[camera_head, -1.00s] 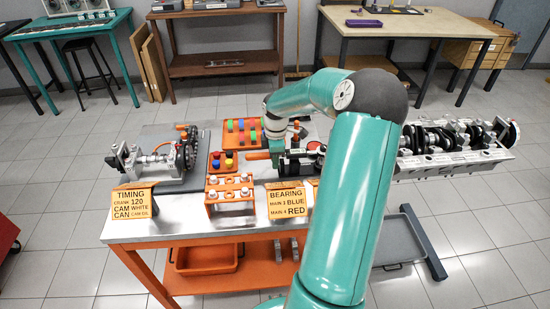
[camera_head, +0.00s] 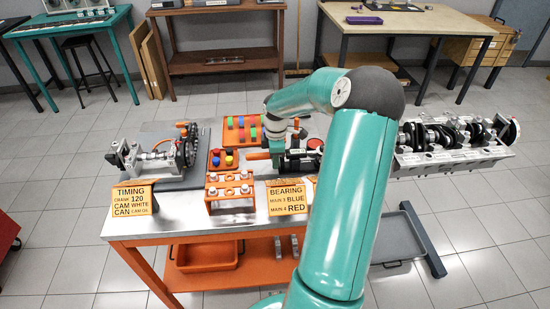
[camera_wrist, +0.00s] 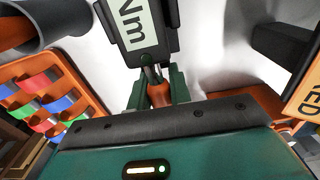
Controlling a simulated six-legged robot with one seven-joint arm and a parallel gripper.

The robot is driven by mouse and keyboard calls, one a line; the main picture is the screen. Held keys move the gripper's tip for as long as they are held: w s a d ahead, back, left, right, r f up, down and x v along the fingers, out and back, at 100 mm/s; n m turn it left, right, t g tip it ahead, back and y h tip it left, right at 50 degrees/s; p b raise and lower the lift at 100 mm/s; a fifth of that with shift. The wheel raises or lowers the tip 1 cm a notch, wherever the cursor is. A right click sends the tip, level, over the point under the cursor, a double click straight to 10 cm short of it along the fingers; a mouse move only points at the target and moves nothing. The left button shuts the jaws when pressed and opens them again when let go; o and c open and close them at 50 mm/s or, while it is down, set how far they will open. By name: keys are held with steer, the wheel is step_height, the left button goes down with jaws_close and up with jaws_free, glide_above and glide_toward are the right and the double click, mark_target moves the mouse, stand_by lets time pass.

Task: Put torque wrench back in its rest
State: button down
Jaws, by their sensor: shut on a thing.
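The torque wrench shows in the wrist view as a dark body with a pale "Nm" label (camera_wrist: 140,28) and an orange part running down between my fingers. My gripper (camera_wrist: 158,92) is shut on that orange part, with a green finger on each side. In the head view my gripper (camera_head: 277,148) is low over the middle of the workbench (camera_head: 180,222), partly hidden by my arm. An orange handle (camera_head: 257,156) points left beside it. I cannot clearly make out the wrench's rest. A grey ring (camera_wrist: 45,25) around an orange bar is at the wrist view's upper left.
An orange tray with coloured pieces (camera_head: 241,130) is just behind my gripper, and an orange rack (camera_head: 229,188) stands in front. The timing fixture (camera_head: 160,158) is left. A BEARING sign (camera_head: 287,199) stands at the front edge. An engine block (camera_head: 455,143) is right.

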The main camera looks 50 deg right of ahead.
steer(key=shift+f, duration=0.35)
steer(key=c, duration=1.5)
jaws_free()
steer(key=shift+r, duration=0.85)
steer(key=shift+r, duration=0.35)
steer(key=shift+r, duration=0.25)
steer(key=shift+o, duration=0.3)
steer(key=o, duration=0.5)
